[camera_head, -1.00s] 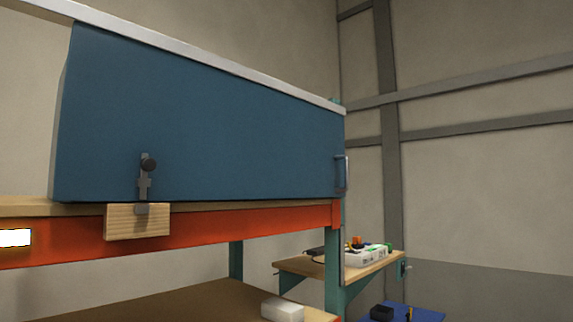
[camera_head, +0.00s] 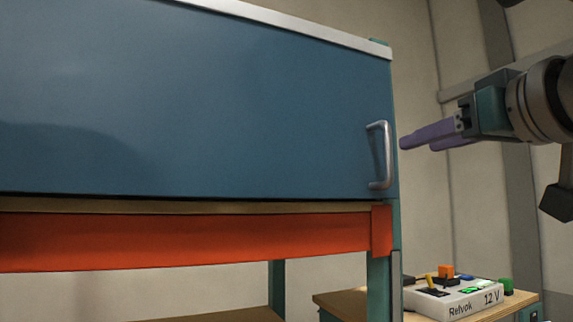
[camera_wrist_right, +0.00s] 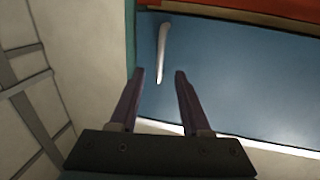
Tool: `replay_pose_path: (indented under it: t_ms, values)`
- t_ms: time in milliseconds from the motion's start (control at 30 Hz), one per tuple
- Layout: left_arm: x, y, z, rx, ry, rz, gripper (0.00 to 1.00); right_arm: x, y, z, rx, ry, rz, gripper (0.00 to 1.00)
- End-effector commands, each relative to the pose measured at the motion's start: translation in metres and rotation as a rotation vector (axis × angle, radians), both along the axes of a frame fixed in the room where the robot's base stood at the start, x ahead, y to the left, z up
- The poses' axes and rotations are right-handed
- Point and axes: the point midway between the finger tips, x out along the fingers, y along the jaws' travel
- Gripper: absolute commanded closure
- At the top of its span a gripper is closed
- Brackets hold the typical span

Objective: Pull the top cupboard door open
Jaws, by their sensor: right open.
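The blue cupboard door (camera_head: 200,110) is shut and fills the left and middle of the head view. Its silver bar handle (camera_head: 380,156) stands upright near the door's right edge. My right gripper (camera_head: 403,143) comes in from the right with purple fingers pointing left, just right of the handle and apparently apart from it. In the right wrist view, the fingers (camera_wrist_right: 160,74) are spread, with the handle (camera_wrist_right: 162,50) beyond the tips, roughly in line with the gap, and the blue door (camera_wrist_right: 230,75) behind. Nothing is between the fingers. My left gripper is not in view.
An orange beam (camera_head: 180,240) runs below the cupboard, on a teal post (camera_head: 378,285). At the lower right, a wooden bench (camera_head: 340,300) carries a white box marked "12 V" (camera_head: 455,300) with small coloured parts. The space right of the handle holds my right arm.

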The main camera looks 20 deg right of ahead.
Motion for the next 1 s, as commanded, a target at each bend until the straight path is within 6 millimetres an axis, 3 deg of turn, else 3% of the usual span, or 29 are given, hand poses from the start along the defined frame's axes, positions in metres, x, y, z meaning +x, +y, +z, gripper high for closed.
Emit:
replay_pose_path:
  t_ms: [167, 600, 1000]
  values:
    - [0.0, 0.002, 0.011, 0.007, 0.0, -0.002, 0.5, 0.015, -0.003, 0.007, 0.006, -0.006, -0.001, 0.53]
    - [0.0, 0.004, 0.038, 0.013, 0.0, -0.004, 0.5, 0.085, -0.011, 0.004, 0.003, -0.004, -0.002, 0.53]
    - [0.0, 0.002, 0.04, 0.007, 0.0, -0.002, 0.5, 0.098, -0.012, 0.002, 0.0, -0.004, 0.0, 0.53]
